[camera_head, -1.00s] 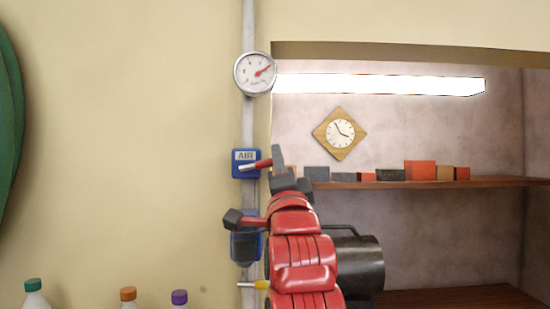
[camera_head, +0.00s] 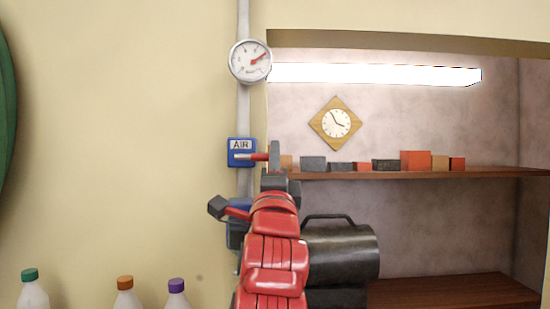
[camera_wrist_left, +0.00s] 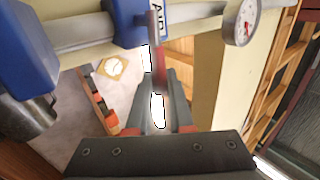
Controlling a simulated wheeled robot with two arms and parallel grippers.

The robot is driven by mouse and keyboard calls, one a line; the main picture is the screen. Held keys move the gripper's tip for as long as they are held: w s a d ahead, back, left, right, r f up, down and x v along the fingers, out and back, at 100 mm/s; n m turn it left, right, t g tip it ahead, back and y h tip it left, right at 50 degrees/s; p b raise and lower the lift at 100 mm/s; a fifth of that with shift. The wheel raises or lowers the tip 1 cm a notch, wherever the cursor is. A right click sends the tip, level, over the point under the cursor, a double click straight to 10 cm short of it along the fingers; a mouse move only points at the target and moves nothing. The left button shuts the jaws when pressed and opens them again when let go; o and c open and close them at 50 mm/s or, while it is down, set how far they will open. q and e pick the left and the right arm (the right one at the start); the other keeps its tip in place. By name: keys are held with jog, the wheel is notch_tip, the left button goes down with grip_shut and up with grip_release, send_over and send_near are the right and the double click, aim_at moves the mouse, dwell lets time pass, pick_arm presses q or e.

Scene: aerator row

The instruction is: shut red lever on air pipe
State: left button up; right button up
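The red lever (camera_head: 259,157) sits on the blue AIR valve box (camera_head: 241,151) on the vertical air pipe (camera_head: 243,112). It points right, nearly level, across the pipe. My left gripper (camera_head: 274,158) is at the lever's outer end, its dark finger hiding the tip. In the left wrist view, the red lever (camera_wrist_left: 159,68) shows between the tips of the left gripper's two grey fingers (camera_wrist_left: 158,80). The fingers stand apart; contact with the lever is unclear. My right gripper is not in view.
A round gauge (camera_head: 250,62) is higher on the pipe. A blue unit (camera_head: 236,236) below is partly hidden by my arm. A shelf (camera_head: 400,174) with small blocks and a dark canister (camera_head: 345,252) are to the right. Bottles (camera_head: 126,295) stand lower left.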

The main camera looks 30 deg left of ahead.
pick_arm(q)
jog(key=o, duration=0.5)
jog(key=shift+c, duration=0.2)
jog(key=b+v, duration=1.4)
jog(key=v, duration=0.3)
jog(key=shift+s+f, duration=0.15)
